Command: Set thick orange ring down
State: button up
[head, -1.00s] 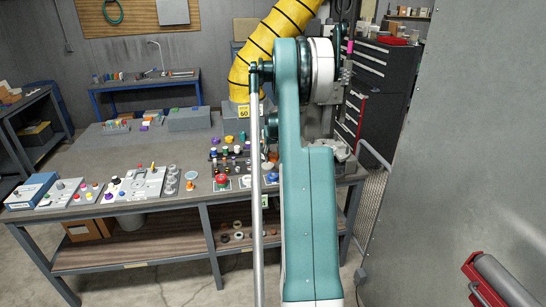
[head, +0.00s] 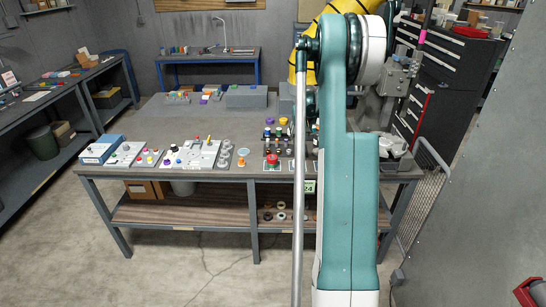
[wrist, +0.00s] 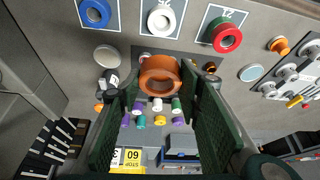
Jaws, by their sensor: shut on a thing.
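The thick orange ring (wrist: 160,70) shows in the wrist view between the tips of my gripper (wrist: 161,88). My gripper is shut on it, with one dark ribbed finger on each side. In the same view a blue ring (wrist: 95,12), a white ring (wrist: 161,20) and a red ring (wrist: 227,38) lie on numbered cards near the ring in the picture. The red ring also shows in the head view (head: 272,159). My gripper and the orange ring are hidden behind my arm in the head view. I cannot tell the ring's height above the bench.
Several coloured pegs (wrist: 158,121) stand close to the ring in the wrist view. On the bench (head: 190,128) are grey control panels (head: 190,155), a blue box (head: 100,149) and a grey case (head: 246,97). Free surface lies at the bench's left middle.

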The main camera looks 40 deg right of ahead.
jog(key=w+a+r+n+p, duration=0.1)
jog(key=w+a+r, duration=0.1)
jog(key=w+a, duration=0.7)
jog(key=shift+a+r+n+y, duration=0.3)
jog(key=shift+a+r, duration=0.05)
jog(key=shift+a, duration=0.45)
jog(key=shift+w, duration=0.15)
notch_tip(320, 180, down, 6)
jog(key=shift+f, duration=0.2)
notch_tip(320, 180, down, 4)
jog(key=shift+r+p, duration=0.2)
jog(key=shift+p, duration=0.25)
jog(key=shift+f+b, duration=0.6)
jog(key=shift+b, duration=0.05)
